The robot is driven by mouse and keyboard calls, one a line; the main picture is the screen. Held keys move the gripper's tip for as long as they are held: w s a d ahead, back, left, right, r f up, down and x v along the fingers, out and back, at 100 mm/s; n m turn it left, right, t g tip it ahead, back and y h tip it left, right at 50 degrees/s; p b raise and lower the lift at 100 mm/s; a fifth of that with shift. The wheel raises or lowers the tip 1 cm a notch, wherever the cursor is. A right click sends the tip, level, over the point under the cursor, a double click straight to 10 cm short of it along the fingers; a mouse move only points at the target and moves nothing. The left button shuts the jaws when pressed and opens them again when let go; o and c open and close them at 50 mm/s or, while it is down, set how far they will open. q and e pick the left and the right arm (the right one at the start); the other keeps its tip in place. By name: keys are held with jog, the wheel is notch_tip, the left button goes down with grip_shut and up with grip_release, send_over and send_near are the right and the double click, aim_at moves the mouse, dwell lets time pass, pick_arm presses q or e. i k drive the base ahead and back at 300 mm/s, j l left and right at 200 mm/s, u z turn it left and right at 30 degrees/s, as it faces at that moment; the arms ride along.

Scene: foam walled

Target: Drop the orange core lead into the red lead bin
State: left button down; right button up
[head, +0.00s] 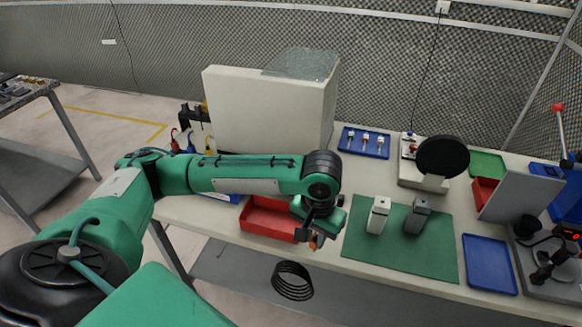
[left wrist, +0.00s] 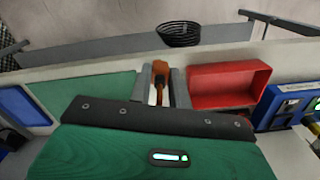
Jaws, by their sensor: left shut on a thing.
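My left gripper (head: 314,236) hangs over the front part of the bench, just right of the red lead bin (head: 268,219). In the left wrist view my left gripper (left wrist: 162,86) is shut on the orange core lead (left wrist: 160,70), whose orange end sticks out between the fingers. In the head view the lead shows only as a small orange bit, mostly hidden by the gripper. The red lead bin (left wrist: 228,84) is open-topped, lies right of the fingers in the wrist view, and its visible floor looks empty. My right gripper is not in view.
A green mat (head: 390,255) with two grey upright devices lies right of the gripper. A large pale box (head: 265,120) stands behind the bin. A black coil (head: 292,282) lies below the bench edge.

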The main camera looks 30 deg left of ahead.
aim_at(274, 219)
jog(key=u, duration=1.2)
jog(key=i+j, duration=0.65)
jog(key=j, duration=0.15)
